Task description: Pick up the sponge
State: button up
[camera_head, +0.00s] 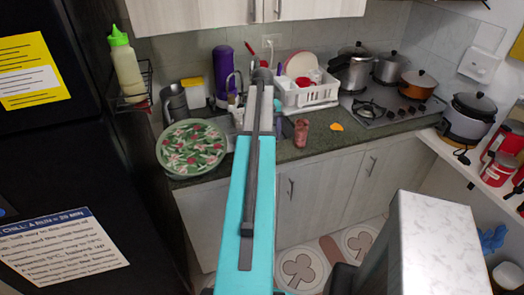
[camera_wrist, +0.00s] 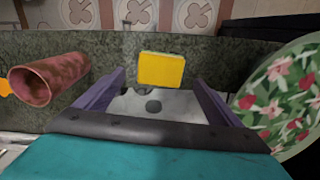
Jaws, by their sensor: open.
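The sponge (camera_wrist: 161,70), yellow with a thin green layer along its far edge, shows in the wrist view on the dark green counter beside the metal sink (camera_wrist: 160,104). My gripper (camera_wrist: 160,84) is open, with one purple finger on each side of the picture. The sponge appears in the gap between the fingertips, with clear space on both sides. I cannot tell how far below the tips it lies. In the head view my arm hides the sponge and most of the sink area.
A reddish cylinder (camera_wrist: 48,78) lies left of my gripper in the wrist view. A floral plate (camera_wrist: 285,100) is close on the right; the head view shows it too (camera_head: 191,147). A white dish rack (camera_head: 309,94) and purple bottle (camera_head: 223,73) stand at the back.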

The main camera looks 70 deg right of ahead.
jog(key=shift+f, duration=0.2)
dwell(0.3)
jog(key=shift+a+f+p, duration=0.1)
jog(key=shift+f+p, duration=1)
jog(key=shift+f, duration=0.3)
jog(key=shift+f+p, duration=0.3)
jog(key=shift+f, duration=0.8)
jog(key=c, duration=1.1)
